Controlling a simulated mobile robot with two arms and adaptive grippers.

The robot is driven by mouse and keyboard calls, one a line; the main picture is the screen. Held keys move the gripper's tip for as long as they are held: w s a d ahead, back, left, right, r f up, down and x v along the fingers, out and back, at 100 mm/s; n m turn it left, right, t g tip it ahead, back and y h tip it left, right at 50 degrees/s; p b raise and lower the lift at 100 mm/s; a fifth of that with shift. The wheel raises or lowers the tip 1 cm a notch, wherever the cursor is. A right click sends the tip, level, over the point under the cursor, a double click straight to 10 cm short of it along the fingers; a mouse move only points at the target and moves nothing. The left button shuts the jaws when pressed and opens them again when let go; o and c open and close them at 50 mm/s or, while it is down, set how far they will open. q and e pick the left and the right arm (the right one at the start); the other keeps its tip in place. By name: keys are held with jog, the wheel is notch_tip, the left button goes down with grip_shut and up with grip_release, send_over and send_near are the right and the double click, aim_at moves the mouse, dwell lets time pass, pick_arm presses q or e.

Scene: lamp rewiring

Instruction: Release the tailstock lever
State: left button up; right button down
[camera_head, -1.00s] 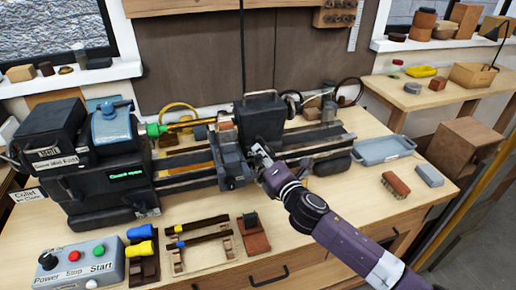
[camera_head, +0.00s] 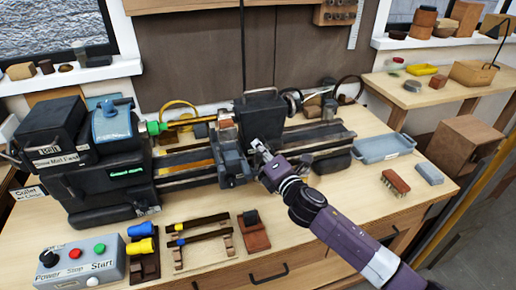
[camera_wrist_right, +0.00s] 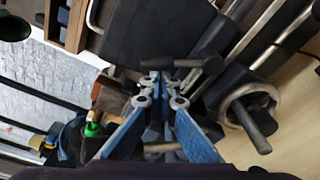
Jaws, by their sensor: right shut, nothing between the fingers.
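The tailstock (camera_head: 260,116) is a dark block on the lathe bed, right of the middle in the head view. In the right wrist view, a dark short handle (camera_wrist_right: 180,63) on a grey end lies just beyond the fingertips and looks like the tailstock lever. I cannot tell whether the fingers touch it. My right gripper (camera_head: 258,147) is just in front of the tailstock, and its blue fingers (camera_wrist_right: 160,88) are shut with nothing between them. In the head view the gripper and the block hide the lever. My left gripper is not in view.
A round handwheel (camera_wrist_right: 240,100) with a dark handle is close to the right of my fingers. The lathe headstock (camera_head: 100,150) stands at the left. A control box (camera_head: 80,262) is at the front left. A blue tray (camera_head: 385,148) and a brush (camera_head: 396,182) lie at the right.

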aim_at(271, 127)
jog(key=shift+d+r, duration=0.1)
jog(key=shift+w+d+r+m+y, duration=0.15)
jog(key=shift+d+r+m, duration=0.1)
jog(key=shift+m, duration=0.35)
jog(key=shift+w+d+r+m+y, duration=0.15)
jog(key=shift+d+m, duration=0.1)
jog(key=shift+m, duration=0.35)
jog(key=m, duration=0.1)
jog(key=d+m, duration=0.1)
jog(key=shift+w+d+r+m+t+b, duration=0.1)
jog(key=shift+d+r+m+t+b, duration=0.1)
jog(key=shift+r+m+t+b, duration=0.15)
jog(key=d+m, duration=0.1)
jog(key=m+b, duration=0.1)
jog(key=m, duration=0.1)
jog(key=shift+w+d, duration=0.3)
jog(key=shift+d, duration=0.1)
jog(key=shift+w+d+m+t+b, duration=0.2)
jog(key=shift+d+m, duration=0.25)
jog(key=shift+m, duration=0.45)
jog(key=shift+w+d+m+t+b, duration=0.15)
jog(key=shift+d+m, duration=0.25)
jog(key=shift+m, duration=0.45)
jog(key=shift+s+f, duration=0.1)
